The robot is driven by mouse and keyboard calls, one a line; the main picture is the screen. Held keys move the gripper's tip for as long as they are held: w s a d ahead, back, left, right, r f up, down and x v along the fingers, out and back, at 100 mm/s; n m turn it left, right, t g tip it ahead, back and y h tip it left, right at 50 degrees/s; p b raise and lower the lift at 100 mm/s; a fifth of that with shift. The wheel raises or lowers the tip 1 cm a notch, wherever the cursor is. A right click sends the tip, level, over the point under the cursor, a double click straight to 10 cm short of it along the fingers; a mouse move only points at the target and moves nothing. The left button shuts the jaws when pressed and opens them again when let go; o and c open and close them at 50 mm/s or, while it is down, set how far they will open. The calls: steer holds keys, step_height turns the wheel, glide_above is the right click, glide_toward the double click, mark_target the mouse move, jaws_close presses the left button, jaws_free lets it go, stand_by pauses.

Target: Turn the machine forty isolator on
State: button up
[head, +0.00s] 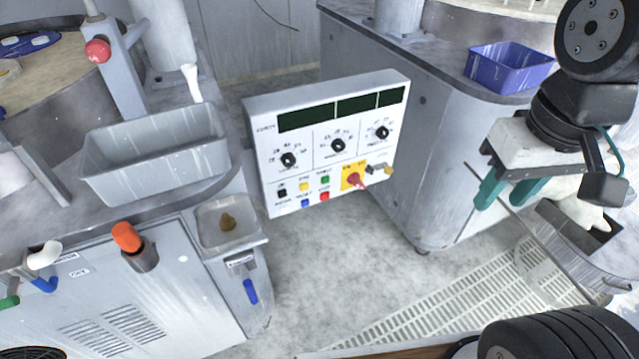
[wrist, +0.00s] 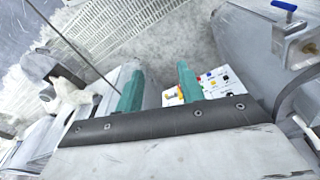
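A white control panel (head: 330,150) stands between two machines in the head view. Low on its right side is a yellow plate (head: 346,183) with a red rotary handle (head: 356,178), which looks like an isolator switch. The handle seems to slant down to the right; the lettering around it is too small to read. My gripper (head: 510,190) is open and empty, to the right of the panel and well apart from it. In the wrist view the open teal fingers (wrist: 160,82) show, with part of the panel (wrist: 225,92) beyond the right one, which partly hides it.
The panel also carries black dials (head: 338,145) and several coloured buttons (head: 304,187). A grey tray (head: 155,150) and an orange-capped knob (head: 127,238) are at left. A blue bin (head: 508,67) sits on the right machine. Open floor (head: 340,270) lies below the panel.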

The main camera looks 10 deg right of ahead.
mark_target(360, 187)
steer(key=w+d+f+n+t, duration=0.15)
steer(key=w+f, duration=0.45)
steer(key=w, duration=0.6)
steer(key=w+f+n+t, duration=0.2)
steer(key=w+f, duration=0.4)
steer(key=w, duration=0.6)
steer(key=w+d+f+n+t, duration=0.15)
steer(key=w+f, duration=0.45)
steer(key=w, duration=0.6)
steer(key=w+a+f+n+t+y, duration=0.2)
steer(key=f+t, duration=0.1)
steer(key=f, duration=0.6)
steer(key=w+a+f+n+t+y, duration=0.1)
steer(key=w+f+n+t+y, duration=0.1)
steer(key=f, duration=0.8)
steer(key=w+a+f+n+t+y, duration=0.1)
steer(key=f+t, duration=0.4)
steer(key=f, duration=0.5)
steer(key=shift+w+a+f+n+t+y, duration=0.15)
steer(key=shift+w+a+n+y, duration=0.1)
steer(key=shift+a+n, duration=0.35)
steer(key=shift+w+a+r+n+t+y, duration=0.15)
steer(key=shift+w+a+n, duration=0.1)
steer(key=shift+n, duration=0.55)
steer(key=x, duration=0.7)
